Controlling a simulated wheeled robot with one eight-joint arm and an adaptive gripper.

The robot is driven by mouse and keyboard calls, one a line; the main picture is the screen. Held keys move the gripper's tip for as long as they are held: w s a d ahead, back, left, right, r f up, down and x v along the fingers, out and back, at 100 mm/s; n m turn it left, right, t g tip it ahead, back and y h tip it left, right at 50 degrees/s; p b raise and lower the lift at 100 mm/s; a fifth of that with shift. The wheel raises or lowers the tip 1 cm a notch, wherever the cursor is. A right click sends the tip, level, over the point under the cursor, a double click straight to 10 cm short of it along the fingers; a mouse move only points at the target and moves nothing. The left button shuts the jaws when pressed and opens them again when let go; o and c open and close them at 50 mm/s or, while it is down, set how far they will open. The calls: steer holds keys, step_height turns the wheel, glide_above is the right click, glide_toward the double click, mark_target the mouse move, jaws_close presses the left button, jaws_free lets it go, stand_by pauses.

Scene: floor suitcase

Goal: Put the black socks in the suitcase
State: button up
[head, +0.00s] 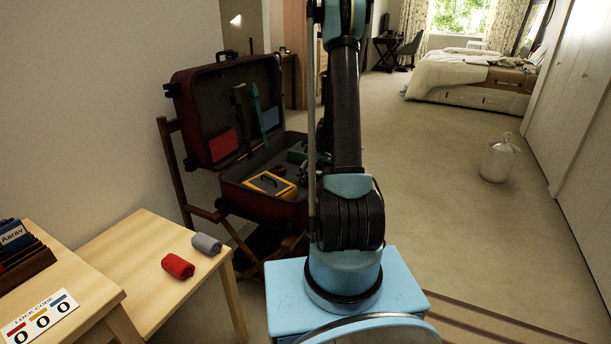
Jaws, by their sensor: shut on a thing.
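An open dark red suitcase (229,187) stands on a wooden rack to the left of my arm, its lid raised against the wall. Its base holds a yellow case (270,184) and some dark green items (297,154), partly hidden by my arm. The lid carries a red item, a blue item and long strips. I cannot make out any black socks. A rolled red pair of socks (178,267) and a rolled grey pair (206,244) lie on the wooden table. My arm rises past the top edge, and I cannot see my gripper.
The light wooden table (130,262) is at the lower left. A nearer surface holds a lock code card (39,317) and a rack with blue and red items. A lidded white bin (499,160) stands on the open carpet at right. A bed (470,80) is far behind.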

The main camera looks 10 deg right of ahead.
steer(key=o, duration=1)
steer(key=v, duration=1.2)
steer(key=s+a+r+m, duration=0.2)
steer(key=s+a+r, duration=0.1)
steer(key=s+r, duration=0.5)
steer(key=s+a+r+m+h, duration=0.1)
steer(key=s+r+m, duration=0.15)
steer(key=s, duration=0.95)
steer(key=s+a+r+m+h, duration=0.1)
steer(key=s+m+h, duration=0.15)
steer(key=s, duration=0.85)
steer(key=s+f+m, duration=0.1)
steer(key=s, duration=0.2)
steer(key=s+f+m, duration=0.1)
steer(key=s+f, duration=0.1)
steer(key=s, duration=0.1)
steer(key=s+f+m, duration=0.1)
steer(key=s, duration=0.2)
steer(key=shift+s+d+f+m+g, duration=0.1)
steer(key=shift+s+f+m+g, duration=0.2)
steer(key=shift+s, duration=0.05)
